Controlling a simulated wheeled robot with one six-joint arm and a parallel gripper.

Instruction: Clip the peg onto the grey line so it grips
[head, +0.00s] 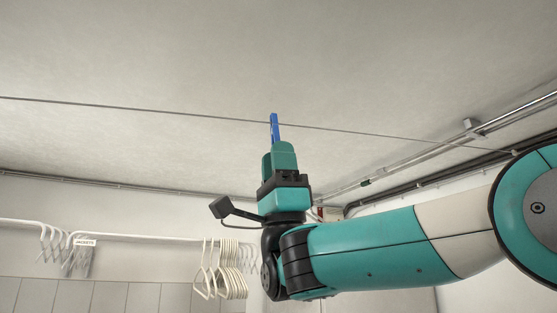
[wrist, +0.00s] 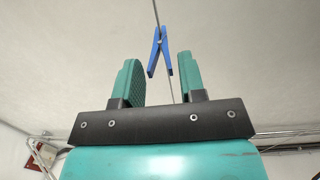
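The blue peg (head: 274,127) stands upright above my gripper (head: 279,148) in the head view, where the grey line (head: 180,110) crosses it near its upper part. In the wrist view the peg (wrist: 155,60) has its narrow end up and its two legs spread down towards me. The line (wrist: 156,12) meets the peg's top end and shows again below it. My gripper's two green fingers (wrist: 159,66) are apart, with a gap visible on each side of the peg. The exact seat of the line in the peg's jaws is too small to tell.
Metal pipes (head: 430,155) run along the ceiling at the right. The space around the line left of the peg is clear.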

